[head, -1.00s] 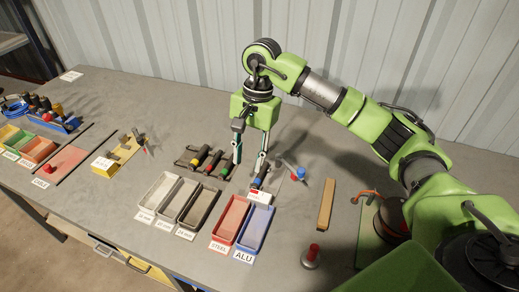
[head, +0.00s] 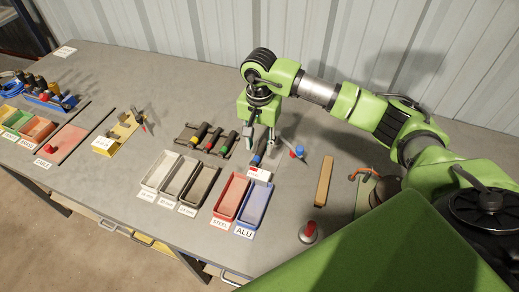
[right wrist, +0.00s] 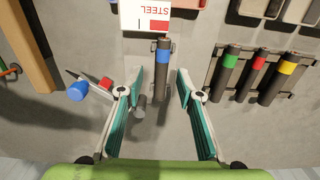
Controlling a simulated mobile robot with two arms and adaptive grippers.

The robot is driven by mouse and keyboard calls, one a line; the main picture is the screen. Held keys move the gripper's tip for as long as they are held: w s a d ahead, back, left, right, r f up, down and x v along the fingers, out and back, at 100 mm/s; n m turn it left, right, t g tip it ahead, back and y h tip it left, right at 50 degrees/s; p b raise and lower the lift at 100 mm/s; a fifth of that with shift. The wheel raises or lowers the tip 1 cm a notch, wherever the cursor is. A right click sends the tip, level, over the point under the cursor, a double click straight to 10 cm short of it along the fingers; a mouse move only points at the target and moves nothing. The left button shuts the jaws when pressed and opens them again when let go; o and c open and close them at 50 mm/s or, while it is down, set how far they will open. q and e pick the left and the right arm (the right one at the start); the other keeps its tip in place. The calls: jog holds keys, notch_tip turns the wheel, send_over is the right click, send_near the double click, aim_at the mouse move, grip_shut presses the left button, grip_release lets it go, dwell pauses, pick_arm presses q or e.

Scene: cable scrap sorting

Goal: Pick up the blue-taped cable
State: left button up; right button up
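The blue-taped cable (right wrist: 161,72) is a short dark cylinder with a blue band, seen in the right wrist view just ahead of and between my right fingertips. It also shows in the head view (head: 259,154), below the gripper. My right gripper (head: 260,140) is open and empty above the bench, its teal-padded fingers apart on either side of the cable's line. The right wrist view also shows the gripper (right wrist: 161,78). I cannot tell the exact height of the fingers over the cable. My left gripper is not in view.
Cables with green (right wrist: 229,72), red and yellow tape lie on a dark rack beside it. A STEEL card (right wrist: 145,18) is at the cable's end. A blue-capped tool (right wrist: 78,91) lies close to one finger. Red (head: 231,197) and blue (head: 255,204) trays stand in front.

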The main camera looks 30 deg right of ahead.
aim_at(258, 153)
jog(key=shift+a+f+p, duration=0.2)
jog(key=shift+f+p, duration=0.2)
jog(key=shift+f, duration=1.3)
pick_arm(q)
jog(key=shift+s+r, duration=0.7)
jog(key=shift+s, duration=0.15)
pick_arm(e)
grip_shut()
